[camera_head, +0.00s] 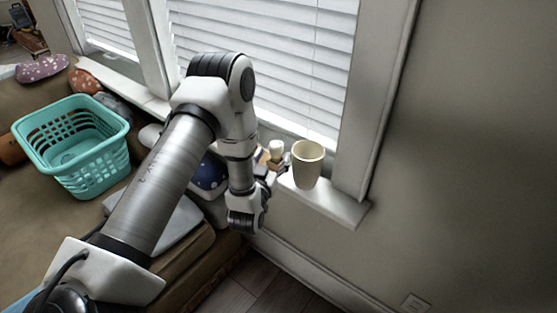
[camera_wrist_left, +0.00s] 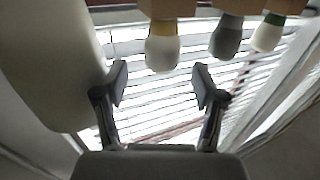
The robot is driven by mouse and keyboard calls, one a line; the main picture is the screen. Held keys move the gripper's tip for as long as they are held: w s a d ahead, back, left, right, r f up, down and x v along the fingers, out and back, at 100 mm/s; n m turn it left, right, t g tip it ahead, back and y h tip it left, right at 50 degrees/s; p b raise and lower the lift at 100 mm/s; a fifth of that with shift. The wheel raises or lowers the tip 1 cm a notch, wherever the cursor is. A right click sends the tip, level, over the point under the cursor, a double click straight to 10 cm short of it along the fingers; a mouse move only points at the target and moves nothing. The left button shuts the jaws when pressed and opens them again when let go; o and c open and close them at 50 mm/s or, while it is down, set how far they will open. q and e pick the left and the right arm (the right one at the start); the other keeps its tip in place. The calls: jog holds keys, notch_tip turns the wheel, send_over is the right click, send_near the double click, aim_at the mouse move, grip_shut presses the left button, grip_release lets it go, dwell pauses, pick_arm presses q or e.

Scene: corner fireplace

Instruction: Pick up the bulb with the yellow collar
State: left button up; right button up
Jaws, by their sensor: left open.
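The bulb with the yellow collar (camera_wrist_left: 162,50) shows in the left wrist view at top centre, a white bulb with its collar against a wooden block (camera_wrist_left: 190,9). My left gripper (camera_wrist_left: 160,88) is open and empty, its two fingers pointing towards this bulb with a gap between. In the head view the left gripper (camera_head: 276,166) is at the windowsill, partly hidden by its wrist. A white bulb (camera_head: 277,147) shows just beyond it; its collar cannot be made out. The right gripper is in neither view.
A grey bulb (camera_wrist_left: 227,40) and a green-collared white bulb (camera_wrist_left: 266,38) are right of the yellow-collared one in the wrist view. A cream cup (camera_head: 307,168) stands close beside the gripper on the sill (camera_head: 337,206). A turquoise basket (camera_head: 85,170) is on the sofa.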

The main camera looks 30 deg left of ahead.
aim_at(274, 151)
pick_arm(q)
jog(key=x, duration=0.4)
jog(key=shift+w+a, duration=0.3)
jog(key=shift+w, duration=0.05)
jog(key=shift+r, duration=0.1)
jog(key=c, duration=1.2)
